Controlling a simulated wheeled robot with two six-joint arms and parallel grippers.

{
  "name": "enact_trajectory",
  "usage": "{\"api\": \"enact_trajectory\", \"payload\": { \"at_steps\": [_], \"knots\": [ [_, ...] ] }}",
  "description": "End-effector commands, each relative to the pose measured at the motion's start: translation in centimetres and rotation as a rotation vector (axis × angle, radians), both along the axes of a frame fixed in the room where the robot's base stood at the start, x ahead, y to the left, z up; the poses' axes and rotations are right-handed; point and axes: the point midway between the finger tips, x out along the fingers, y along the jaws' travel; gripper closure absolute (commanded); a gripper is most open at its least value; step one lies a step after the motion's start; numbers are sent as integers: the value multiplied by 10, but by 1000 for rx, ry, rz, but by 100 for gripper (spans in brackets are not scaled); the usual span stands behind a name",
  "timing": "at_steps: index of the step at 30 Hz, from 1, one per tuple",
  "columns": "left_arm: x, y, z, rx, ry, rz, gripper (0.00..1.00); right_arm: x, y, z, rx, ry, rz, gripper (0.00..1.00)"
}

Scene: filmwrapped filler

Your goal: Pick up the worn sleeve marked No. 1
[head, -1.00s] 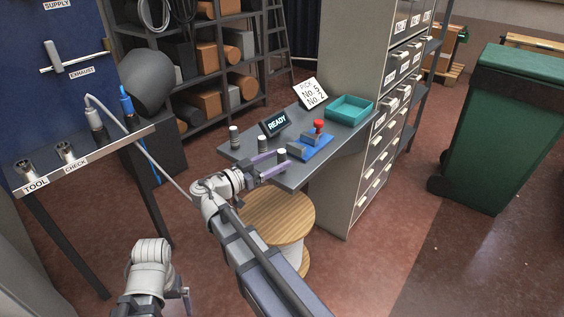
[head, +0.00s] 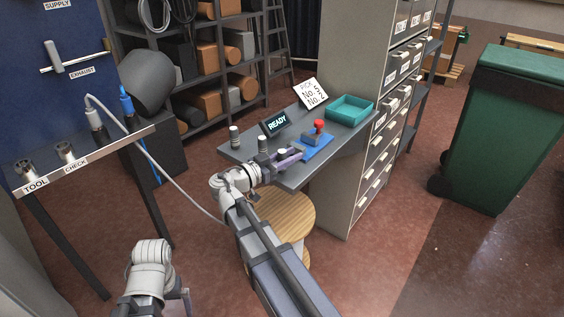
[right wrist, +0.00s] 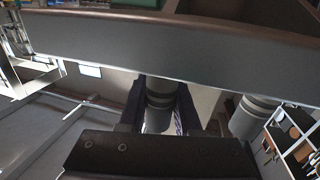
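Small grey cylindrical sleeves stand on the grey table in the head view: one at the left end (head: 234,134), one (head: 262,144) behind my right fingers and a darker-sided one (head: 282,153) beside them. Their markings are too small to read. My right gripper (head: 282,161) is low at the table's front edge. In the right wrist view a ringed grey sleeve (right wrist: 160,97) sits between the two dark fingers; whether they press on it is unclear. A second sleeve (right wrist: 246,115) is to the right. My left gripper (head: 184,297) is low at the bottom, barely visible.
The table (head: 240,155) also bears a READY display (head: 276,122), a PICK sign (head: 310,93), a teal tray (head: 350,110) and a blue fixture (head: 318,146) with a red knob (head: 319,125). A drawer cabinet (head: 345,60) stands right; a wooden spool (head: 288,213) is below.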

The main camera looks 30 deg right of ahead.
Motion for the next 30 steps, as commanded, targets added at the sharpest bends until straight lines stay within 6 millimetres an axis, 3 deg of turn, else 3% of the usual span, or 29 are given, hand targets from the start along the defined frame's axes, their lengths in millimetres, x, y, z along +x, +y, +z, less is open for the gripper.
{"api": "enact_trajectory", "payload": {
  "at_steps": [1,8,23,30],
  "knots": [
    [0,0,0,0,0,0,0,0,0,0,0,0,0,76],
    [0,0,0,0,0,0,0,0,0,0,0,0,0,100],
    [0,0,2,0,0,0,0,0,0,2,0,0,0,100],
    [0,0,19,0,0,0,0,0,0,19,0,0,0,100]
  ]
}}
